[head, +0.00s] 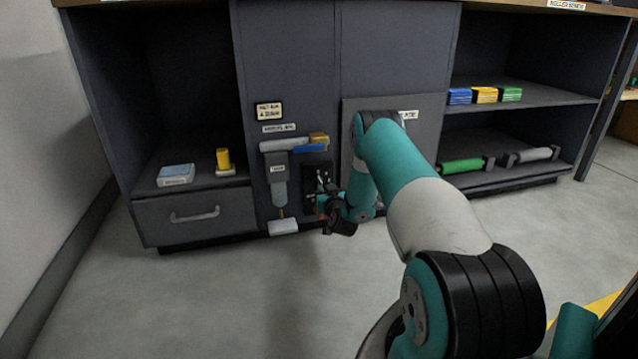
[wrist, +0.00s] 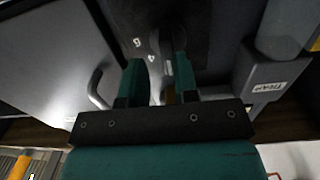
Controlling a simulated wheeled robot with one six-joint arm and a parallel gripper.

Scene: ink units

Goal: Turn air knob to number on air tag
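My gripper (head: 328,203) is low at the cabinet front, close to a small black panel (head: 316,174) with pale marks.
A white label (head: 278,128) sits under the tag. A grey plate (head: 350,110) is behind my arm. A drawer with a handle (head: 195,215) is at left, below a yellow object (head: 223,160). Coloured boxes (head: 484,95) and rollers (head: 462,166) lie on the right shelves. The floor in front is clear.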

